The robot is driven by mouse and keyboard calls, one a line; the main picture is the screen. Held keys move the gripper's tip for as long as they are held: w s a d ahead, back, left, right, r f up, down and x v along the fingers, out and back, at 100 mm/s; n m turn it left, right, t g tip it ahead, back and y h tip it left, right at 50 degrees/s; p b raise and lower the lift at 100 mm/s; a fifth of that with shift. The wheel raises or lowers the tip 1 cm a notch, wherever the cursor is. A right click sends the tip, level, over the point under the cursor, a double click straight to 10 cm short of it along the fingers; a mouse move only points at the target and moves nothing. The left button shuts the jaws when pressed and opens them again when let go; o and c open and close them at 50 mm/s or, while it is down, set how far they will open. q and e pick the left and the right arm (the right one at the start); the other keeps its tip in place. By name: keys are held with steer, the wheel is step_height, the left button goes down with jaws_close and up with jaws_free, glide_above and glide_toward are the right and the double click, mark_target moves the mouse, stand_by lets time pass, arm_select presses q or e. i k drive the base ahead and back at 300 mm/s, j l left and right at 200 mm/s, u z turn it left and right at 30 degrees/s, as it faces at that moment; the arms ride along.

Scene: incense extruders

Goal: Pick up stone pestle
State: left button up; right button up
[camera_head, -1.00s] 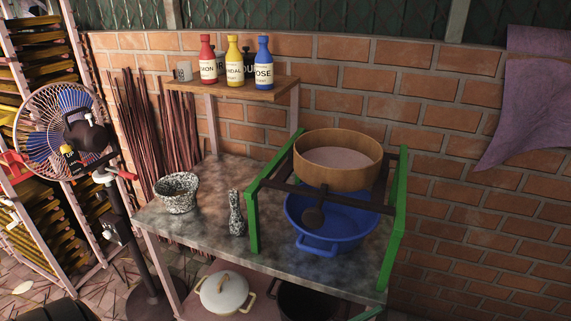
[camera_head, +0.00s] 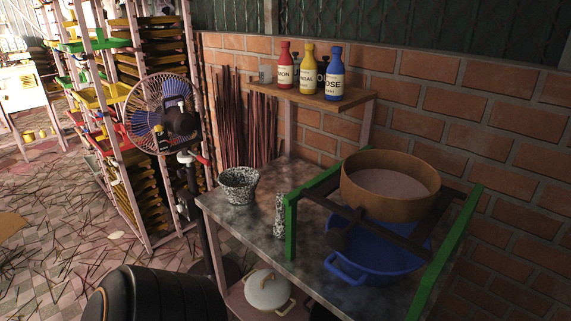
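The speckled stone pestle (camera_head: 280,217) stands upright on the grey table, close to the left post of the green frame. The matching speckled stone mortar (camera_head: 238,186) stands to its left near the table's back left part. The two are apart. Neither of my grippers shows in the head view.
The table (camera_head: 262,228) also bears a green frame (camera_head: 291,228) with a wooden sieve (camera_head: 388,199) above a blue basin (camera_head: 365,272). Bottles stand on a shelf (camera_head: 318,97). A fan (camera_head: 165,115) and a black barrel (camera_head: 155,297) stand left of the table.

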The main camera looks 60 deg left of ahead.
mark_target(280, 226)
steer(key=i+l+u, duration=0.1)
steer(key=u, duration=1.1)
steer(key=i+j+u, duration=0.15)
steer(key=u, duration=0.3)
steer(key=i+u, duration=0.4)
steer(key=k, duration=0.1)
